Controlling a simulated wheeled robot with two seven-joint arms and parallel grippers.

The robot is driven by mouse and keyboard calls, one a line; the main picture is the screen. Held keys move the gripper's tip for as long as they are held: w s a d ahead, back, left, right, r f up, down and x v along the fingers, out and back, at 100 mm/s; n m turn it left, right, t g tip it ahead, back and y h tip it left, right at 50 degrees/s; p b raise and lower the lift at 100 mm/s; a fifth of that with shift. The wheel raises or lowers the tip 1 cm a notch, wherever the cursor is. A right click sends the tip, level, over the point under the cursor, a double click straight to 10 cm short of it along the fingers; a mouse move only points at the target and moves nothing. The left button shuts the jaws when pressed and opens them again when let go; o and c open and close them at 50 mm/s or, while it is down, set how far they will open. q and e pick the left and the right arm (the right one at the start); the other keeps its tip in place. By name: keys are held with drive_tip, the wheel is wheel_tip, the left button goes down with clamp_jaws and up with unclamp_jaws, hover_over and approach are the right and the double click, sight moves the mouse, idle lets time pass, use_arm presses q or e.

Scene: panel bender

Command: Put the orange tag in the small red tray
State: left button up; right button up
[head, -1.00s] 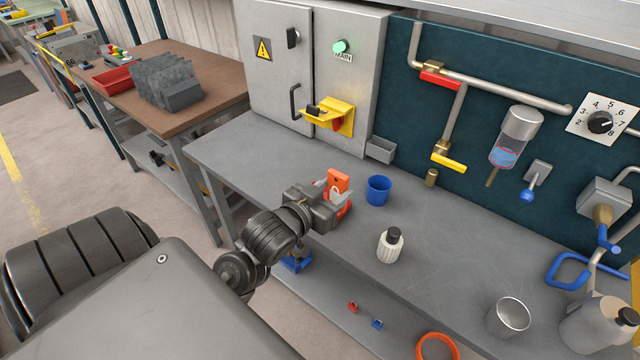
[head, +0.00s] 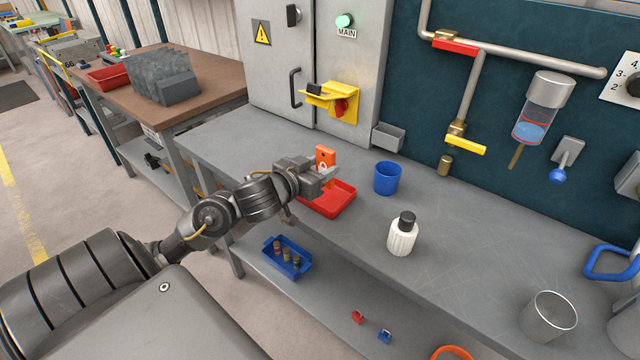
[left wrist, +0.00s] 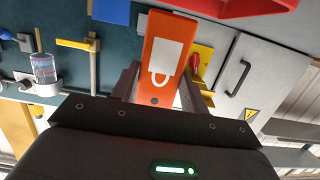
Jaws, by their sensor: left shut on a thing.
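The orange tag (head: 325,157) carries a white label with a padlock mark. My left gripper (head: 322,177) is shut on it and holds it upright above the bench. The tag also shows between the fingers in the left wrist view (left wrist: 165,60). The small red tray (head: 332,200) lies on the grey bench, just below and beside the gripper, partly hidden by it. The tray's edge also shows at the top of the left wrist view (left wrist: 235,8). My right gripper is not in view.
A blue cup (head: 387,178) stands right of the tray, and a white bottle (head: 402,235) with a black cap stands nearer. A metal cup (head: 548,318) is at the front right. The yellow switch bracket (head: 335,100) is behind. A blue bin (head: 287,258) is on the lower shelf.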

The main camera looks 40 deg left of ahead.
use_arm(q)
drive_tip(key=f+b, duration=0.1)
drive_tip(key=f, duration=0.3)
drive_tip(key=shift+w+a+b, duration=0.2)
drive_tip(key=shift+a+b, duration=0.15)
drive_tip(key=shift+a, duration=0.05)
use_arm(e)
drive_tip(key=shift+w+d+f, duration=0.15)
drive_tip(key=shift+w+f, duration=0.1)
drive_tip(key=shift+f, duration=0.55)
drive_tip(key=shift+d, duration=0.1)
use_arm(q)
drive_tip(key=shift+f, duration=0.2)
drive_tip(key=o, duration=1)
drive_tip(key=shift+o, duration=0.2)
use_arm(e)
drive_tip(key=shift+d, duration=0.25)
